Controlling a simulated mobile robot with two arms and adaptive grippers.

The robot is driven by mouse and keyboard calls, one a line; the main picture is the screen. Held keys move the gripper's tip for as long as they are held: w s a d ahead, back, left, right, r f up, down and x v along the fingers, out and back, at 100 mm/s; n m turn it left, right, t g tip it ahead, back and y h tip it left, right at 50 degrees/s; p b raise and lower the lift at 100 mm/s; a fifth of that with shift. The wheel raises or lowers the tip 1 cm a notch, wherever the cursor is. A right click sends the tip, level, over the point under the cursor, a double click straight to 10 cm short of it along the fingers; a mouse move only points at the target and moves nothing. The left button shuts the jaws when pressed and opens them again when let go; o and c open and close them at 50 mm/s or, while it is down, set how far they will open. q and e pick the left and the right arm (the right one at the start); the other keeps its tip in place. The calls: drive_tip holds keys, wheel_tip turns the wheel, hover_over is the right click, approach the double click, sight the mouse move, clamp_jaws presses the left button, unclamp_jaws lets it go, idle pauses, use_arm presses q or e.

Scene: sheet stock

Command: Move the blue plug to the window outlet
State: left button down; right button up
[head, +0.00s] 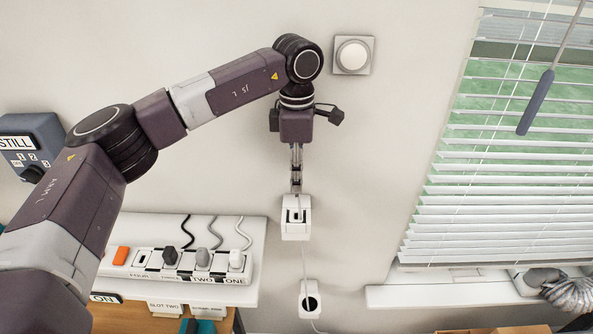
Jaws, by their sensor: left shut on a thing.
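No blue surface of a plug shows in the head view. My left gripper (296,188) points down in front of the wall, its fingers close together. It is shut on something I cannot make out. Its fingertips are at the top of a white box (287,231) with a small dark opening; whether they touch it is unclear. A thin white line runs down from this box to a smaller white outlet box (303,310) with a round dark face. I cannot tell which box is the window outlet. My right gripper is not in view.
A white power strip (130,273) sits on a shelf at lower left. It has an orange switch (121,255), dark, grey and white plugs, and an uncovered slot at FOUR. A round wall switch (352,55) is above. Window blinds (510,190) and a sill (440,296) are at right.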

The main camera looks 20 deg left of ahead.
sight(296, 195)
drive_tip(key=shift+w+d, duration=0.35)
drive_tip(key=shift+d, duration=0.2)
use_arm(q)
drive_tip(key=shift+f, duration=0.1)
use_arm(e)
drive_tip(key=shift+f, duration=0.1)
use_arm(q)
drive_tip(key=shift+f+b, duration=0.9)
drive_tip(key=shift+f, duration=0.2)
drive_tip(key=shift+f+b, duration=1.05)
drive_tip(key=shift+f, duration=0.9)
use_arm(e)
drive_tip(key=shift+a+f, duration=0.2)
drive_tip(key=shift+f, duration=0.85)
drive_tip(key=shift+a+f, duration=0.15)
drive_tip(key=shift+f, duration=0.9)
use_arm(q)
drive_tip(key=shift+b, duration=0.3)
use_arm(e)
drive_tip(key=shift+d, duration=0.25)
use_arm(q)
drive_tip(key=shift+f+b, duration=0.55)
drive_tip(key=shift+f, duration=0.05)
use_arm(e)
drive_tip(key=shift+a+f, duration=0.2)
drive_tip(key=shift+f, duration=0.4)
